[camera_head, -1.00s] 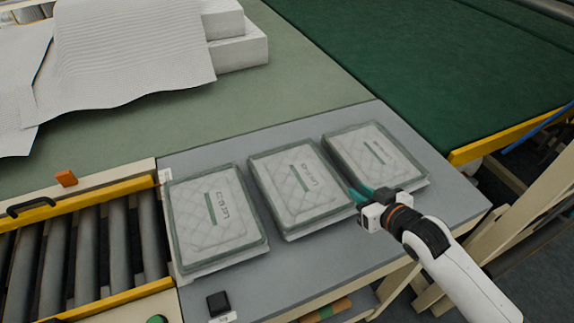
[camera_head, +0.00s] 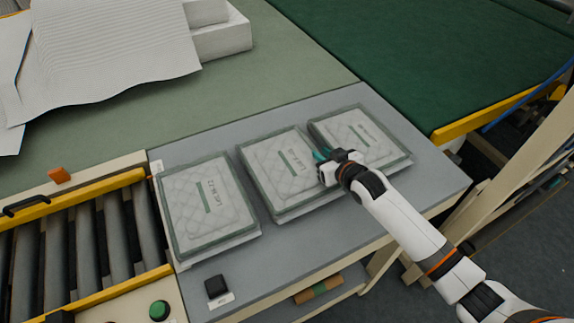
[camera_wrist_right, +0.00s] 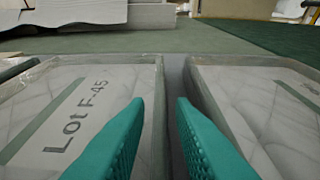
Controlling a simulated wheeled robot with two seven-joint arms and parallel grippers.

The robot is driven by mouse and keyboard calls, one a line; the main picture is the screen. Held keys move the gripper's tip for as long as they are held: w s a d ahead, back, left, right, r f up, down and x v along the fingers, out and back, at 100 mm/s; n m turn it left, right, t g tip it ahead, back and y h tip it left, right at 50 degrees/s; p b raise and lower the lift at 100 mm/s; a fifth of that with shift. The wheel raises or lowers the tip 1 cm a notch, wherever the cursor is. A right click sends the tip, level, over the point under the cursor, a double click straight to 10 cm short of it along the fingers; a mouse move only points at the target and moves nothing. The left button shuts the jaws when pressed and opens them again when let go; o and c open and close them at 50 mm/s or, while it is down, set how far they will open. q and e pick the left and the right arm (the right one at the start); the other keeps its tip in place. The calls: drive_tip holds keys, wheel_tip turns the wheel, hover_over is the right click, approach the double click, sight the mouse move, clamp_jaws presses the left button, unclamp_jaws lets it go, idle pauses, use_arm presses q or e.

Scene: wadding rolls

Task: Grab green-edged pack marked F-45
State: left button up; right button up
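Three clear-wrapped quilted white packs with green-grey edges lie flat in a row on a grey table. The wrist view shows the print "Lot F-45" on the pack at left (camera_wrist_right: 75,125), which matches the middle pack (camera_head: 277,163) in the head view. My right gripper (camera_head: 319,156) is at the right side of the middle pack, by the gap to the right pack (camera_head: 362,137). Its teal fingers (camera_wrist_right: 160,101) are apart, with the F-45 pack's right edge showing between the tips. Whether they touch the pack is unclear. My left gripper is out of view.
The left pack (camera_head: 207,205) lies beside the middle one. A roller conveyor (camera_head: 85,245) with yellow rails is at left. A black box (camera_head: 216,287) and a green button (camera_head: 159,310) are near the front. White wadding (camera_head: 115,45) lies on the green surface behind.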

drive_tip(key=shift+w+a+f, duration=0.25)
drive_tip(key=shift+w, duration=0.25)
drive_tip(key=shift+s, duration=0.1)
clamp_jaws()
drive_tip(key=shift+r, duration=0.1)
